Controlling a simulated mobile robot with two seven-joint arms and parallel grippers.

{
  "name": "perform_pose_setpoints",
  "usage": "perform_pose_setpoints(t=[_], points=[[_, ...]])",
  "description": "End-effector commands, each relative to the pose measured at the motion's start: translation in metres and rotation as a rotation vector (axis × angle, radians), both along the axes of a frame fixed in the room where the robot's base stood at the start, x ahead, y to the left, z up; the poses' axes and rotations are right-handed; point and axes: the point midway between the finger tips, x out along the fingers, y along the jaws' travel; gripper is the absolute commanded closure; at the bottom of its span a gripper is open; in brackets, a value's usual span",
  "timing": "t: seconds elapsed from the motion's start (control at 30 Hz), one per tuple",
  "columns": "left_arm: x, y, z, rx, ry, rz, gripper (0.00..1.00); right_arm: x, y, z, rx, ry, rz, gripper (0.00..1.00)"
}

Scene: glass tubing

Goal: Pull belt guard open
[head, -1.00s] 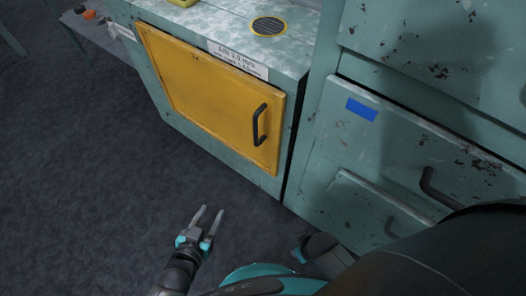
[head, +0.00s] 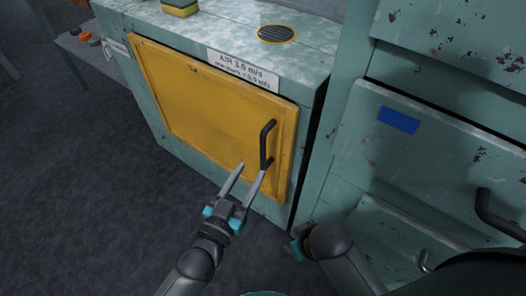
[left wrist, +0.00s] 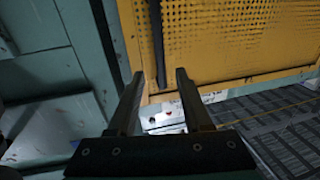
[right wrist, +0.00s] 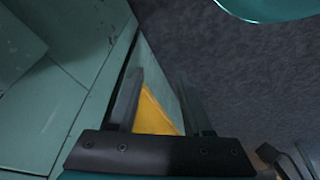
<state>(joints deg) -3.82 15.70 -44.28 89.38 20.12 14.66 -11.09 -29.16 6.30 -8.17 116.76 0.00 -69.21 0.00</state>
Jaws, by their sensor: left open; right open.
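The belt guard (head: 205,105) is a yellow panel set in the front of a worn teal cabinet, and it looks shut. Its black bar handle (head: 266,145) stands upright near the guard's right edge. My left gripper (head: 252,172) is open and empty, with its fingertips just below and in front of the handle. In the left wrist view the handle (left wrist: 158,45) shows beyond and between the open fingers. My right gripper (right wrist: 158,85) is open and empty, low down, with a teal cabinet side and a bit of the yellow guard (right wrist: 153,115) beyond it.
A white label (head: 243,69) sits above the guard. A yellow and green sponge-like block (head: 180,8) and a round vent (head: 276,34) are on the cabinet top. Teal drawers (head: 410,175) with dark handles stand to the right. The dark floor at left is clear.

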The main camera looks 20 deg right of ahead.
Motion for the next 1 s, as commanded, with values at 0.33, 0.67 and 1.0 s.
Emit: perform_pose_setpoints(t=[0.33, 0.67, 1.0], points=[[0.038, -0.033, -0.002, -0.002, -0.001, 0.001, 0.51, 0.007, 0.001, 0.038, 0.007, -0.060, -0.002, 0.50], [0.062, -0.053, -0.001, -0.001, 0.002, 0.001, 0.51, 0.005, 0.000, 0.067, 0.013, -0.099, -0.002, 0.50], [0.066, -0.056, 0.000, 0.001, 0.002, 0.001, 0.51, 0.004, 0.000, 0.074, 0.014, -0.106, -0.003, 0.50]])
